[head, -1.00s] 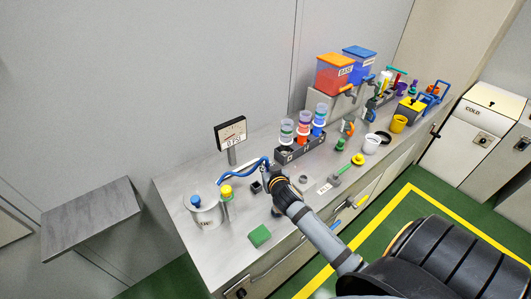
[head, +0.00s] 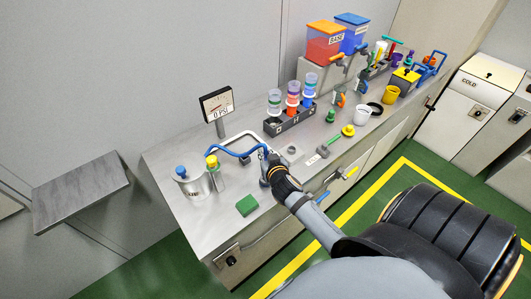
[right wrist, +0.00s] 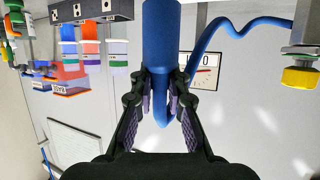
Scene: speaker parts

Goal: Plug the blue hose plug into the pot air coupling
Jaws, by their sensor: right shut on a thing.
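The pot (head: 190,184) is a pale grey can with a blue part on its lid, at the left of the bench in the head view. A yellow-topped fitting (head: 211,162) stands at its right side; I cannot tell whether it is the air coupling. The blue hose (head: 240,154) arches from near this fitting to my right gripper (head: 270,160). In the right wrist view my right gripper (right wrist: 160,105) is shut on the thick blue hose plug (right wrist: 161,45), between its purple pads. The hose (right wrist: 225,38) trails to the right there. My left gripper is not in view.
A pressure gauge (head: 217,104) stands behind the hose. A green block (head: 247,205) lies on the bench before the pot. A dark rack (head: 290,122) with stacked cups stands to the right. A yellow knob (head: 348,131) and white cup (head: 362,115) are farther right.

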